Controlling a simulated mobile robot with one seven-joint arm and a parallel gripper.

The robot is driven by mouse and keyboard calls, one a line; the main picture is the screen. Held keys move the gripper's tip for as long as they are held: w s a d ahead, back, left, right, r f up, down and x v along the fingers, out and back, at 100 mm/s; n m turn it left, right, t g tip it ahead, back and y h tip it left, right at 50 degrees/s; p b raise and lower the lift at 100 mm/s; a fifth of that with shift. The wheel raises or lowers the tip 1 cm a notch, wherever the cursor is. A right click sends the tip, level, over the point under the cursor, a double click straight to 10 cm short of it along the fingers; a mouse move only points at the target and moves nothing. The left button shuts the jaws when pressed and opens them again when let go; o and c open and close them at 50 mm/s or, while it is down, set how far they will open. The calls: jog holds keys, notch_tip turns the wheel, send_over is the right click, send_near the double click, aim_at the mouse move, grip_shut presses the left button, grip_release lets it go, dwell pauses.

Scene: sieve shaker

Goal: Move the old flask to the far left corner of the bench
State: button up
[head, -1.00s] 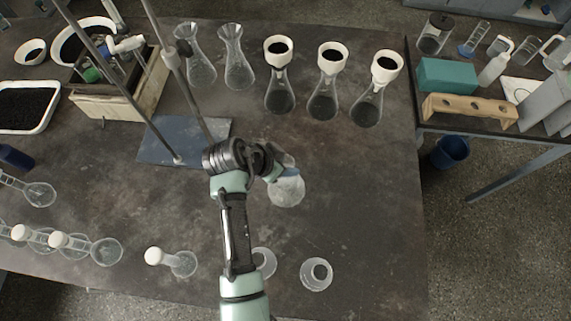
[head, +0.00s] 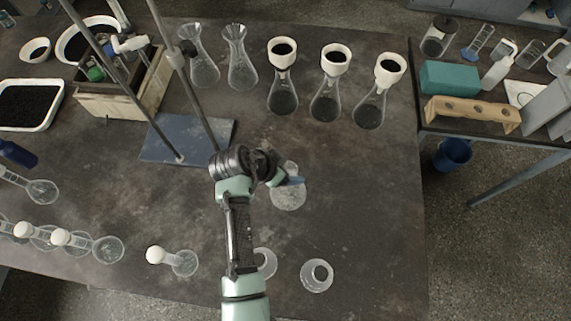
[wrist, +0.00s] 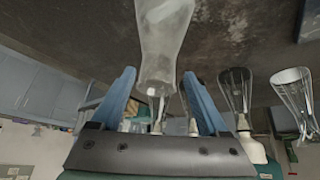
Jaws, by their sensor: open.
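The old flask, a cloudy, whitish glass flask (head: 288,197), stands on the dark bench (head: 350,190), right of my arm in the head view. Its upper part is partly covered there by my gripper (head: 288,180). In the wrist view, the cloudy flask (wrist: 165,28) appears upside down between the blue fingers of my gripper (wrist: 160,75). The fingers are spread on either side of it with a visible gap. The far left corner of the bench is behind the trays and the wooden box in the head view.
A stand with a blue-grey base (head: 185,150) and tall rods is left of my gripper. Flasks with white funnels (head: 326,105) and two clear flasks (head: 242,72) stand behind. A wooden box (head: 120,100), a black-filled tray (head: 58,98) and bowls crowd the back left. The right middle is clear.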

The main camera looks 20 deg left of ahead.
jog(key=b+v, duration=0.1)
jog(key=v, duration=1.1)
jog(key=w+r+n+t+y, duration=0.1)
jog(key=w+r+t+y, duration=0.15)
jog(key=w+r, duration=0.5)
jog(key=w+r+n+t+y, duration=0.1)
jog(key=w+r+t, duration=0.35)
jog(key=r, duration=0.65)
jog(key=w+d+r+n+t, duration=0.15)
jog(key=d+r+t, duration=0.25)
jog(key=r, duration=1.1)
jog(key=s+d+r+t, duration=0.3)
jog(key=s+r, duration=0.1)
jog(key=r, duration=0.4)
jog(key=s+d+r+n+t, duration=0.1)
jog(key=s+d+r+t, duration=0.2)
jog(key=r, duration=0.6)
jog(key=s+d+r+n+t, duration=0.1)
jog(key=s+d+r+t, duration=0.2)
jog(key=r, duration=0.6)
jog(key=shift+s+t, duration=1)
jog(key=shift+s, duration=0.15)
jog(key=shift+d+f+n, duration=0.1)
jog(key=shift+d+n, duration=0.05)
jog(key=shift+n, duration=0.1)
